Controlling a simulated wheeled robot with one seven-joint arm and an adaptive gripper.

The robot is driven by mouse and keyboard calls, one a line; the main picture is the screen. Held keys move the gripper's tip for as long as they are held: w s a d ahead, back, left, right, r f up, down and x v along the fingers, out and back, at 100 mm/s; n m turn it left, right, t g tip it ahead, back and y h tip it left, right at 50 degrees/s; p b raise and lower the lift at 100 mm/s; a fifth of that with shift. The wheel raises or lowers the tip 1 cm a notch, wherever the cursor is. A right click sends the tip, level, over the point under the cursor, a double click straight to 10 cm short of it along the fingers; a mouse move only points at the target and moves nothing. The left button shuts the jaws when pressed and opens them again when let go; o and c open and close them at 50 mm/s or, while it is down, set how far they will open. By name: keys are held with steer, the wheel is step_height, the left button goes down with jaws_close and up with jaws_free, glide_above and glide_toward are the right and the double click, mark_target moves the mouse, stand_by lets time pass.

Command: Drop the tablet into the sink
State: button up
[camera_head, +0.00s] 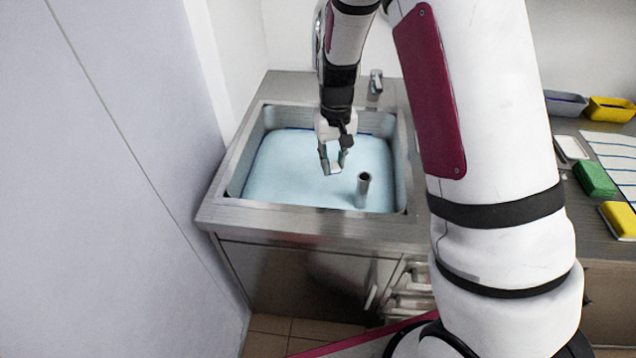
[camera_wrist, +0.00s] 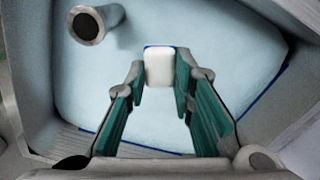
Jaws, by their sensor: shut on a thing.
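The tablet (camera_wrist: 159,68) is a small white rounded block, held between the fingertips of my gripper (camera_wrist: 160,82) in the wrist view. In the head view my gripper (camera_head: 334,165) is over the sink, with the tablet (camera_head: 335,170) as a small pale piece at its tips. My gripper is shut on the tablet. The sink (camera_head: 240,165) is a steel basin with light blue water in it. The tablet shows above the blue water; its exact height over the water is hard to tell.
A grey upright pipe (camera_head: 363,188) stands in the sink to the right of my gripper; it also shows in the wrist view (camera_wrist: 88,25). A tap (camera_head: 376,82) is behind the sink. A pale wall panel (camera_head: 110,160) stands left. Sponges (camera_head: 594,178) lie on the right counter.

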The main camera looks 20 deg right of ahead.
steer(key=shift+w+d, duration=0.15)
steer(key=w+f+m+b, duration=0.1)
steer(key=f+b, duration=0.2)
steer(key=w+f+m+b, duration=0.1)
steer(key=f+m+b, duration=0.1)
steer(key=f+b, duration=0.1)
steer(key=w+f+m+b, duration=0.1)
steer(key=f+b, duration=0.2)
steer(key=f, duration=0.2)
steer(key=shift+w+d+b, duration=0.25)
steer(key=shift+d+b, duration=0.05)
steer(key=shift+b, duration=0.05)
steer(key=shift+f, duration=2.25)
steer(key=shift+f+b, duration=0.4)
steer(key=shift+f, duration=0.2)
